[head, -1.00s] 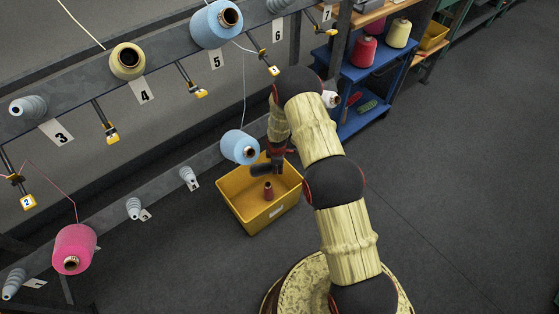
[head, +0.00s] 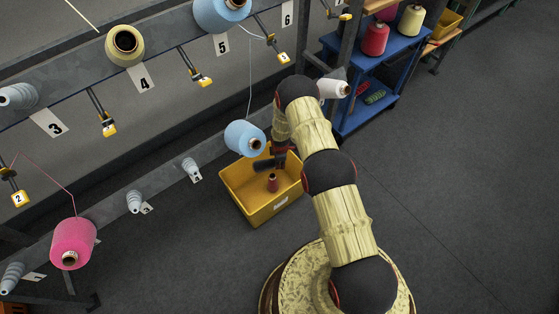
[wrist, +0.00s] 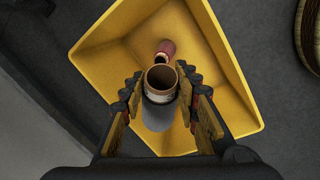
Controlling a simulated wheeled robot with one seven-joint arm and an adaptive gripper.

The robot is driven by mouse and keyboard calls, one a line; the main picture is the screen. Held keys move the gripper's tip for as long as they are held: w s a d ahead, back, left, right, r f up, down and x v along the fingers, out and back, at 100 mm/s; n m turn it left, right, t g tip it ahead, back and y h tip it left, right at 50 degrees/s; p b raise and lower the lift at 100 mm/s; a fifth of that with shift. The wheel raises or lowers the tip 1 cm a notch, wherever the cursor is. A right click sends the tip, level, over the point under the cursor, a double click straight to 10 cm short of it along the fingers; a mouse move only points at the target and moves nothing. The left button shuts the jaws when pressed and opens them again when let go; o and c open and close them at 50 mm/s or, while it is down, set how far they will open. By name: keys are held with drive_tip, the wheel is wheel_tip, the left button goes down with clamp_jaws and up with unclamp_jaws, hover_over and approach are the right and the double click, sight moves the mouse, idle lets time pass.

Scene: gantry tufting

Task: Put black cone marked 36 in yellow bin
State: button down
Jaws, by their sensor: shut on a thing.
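My gripper (wrist: 160,88) is shut on a cone (wrist: 158,112) with a dark grey-black body and an open brown tube end facing the wrist camera. Its number cannot be read. In the wrist view the cone is held between both fingers over the yellow bin (wrist: 226,62). In the head view my gripper (head: 276,158) is above the back part of the yellow bin (head: 240,196), and the held cone is hard to tell from the dark fingers. A small dark red cone (head: 272,185) stands inside the bin, and it also shows in the wrist view (wrist: 166,47).
A light blue cone (head: 244,138) hangs on the lower rail just left of my gripper. A white cone (head: 333,89) is to the right of my wrist. A pink cone (head: 72,244) sits at lower left. A blue shelf (head: 362,118) stands behind. The right floor is clear.

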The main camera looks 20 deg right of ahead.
drive_tip(key=shift+f+b, duration=0.35)
drive_tip(key=shift+f, duration=0.55)
drive_tip(key=c, duration=1.3)
unclamp_jaws()
drive_tip(key=shift+o, duration=0.2)
drive_tip(key=shift+r, duration=0.1)
drive_tip(key=r, duration=0.4)
drive_tip(key=s+r, duration=0.1)
drive_tip(key=r, duration=0.2)
drive_tip(key=s+r, duration=0.1)
drive_tip(key=r, duration=0.3)
drive_tip(key=shift+a+r, duration=0.25)
drive_tip(key=shift+r, duration=0.05)
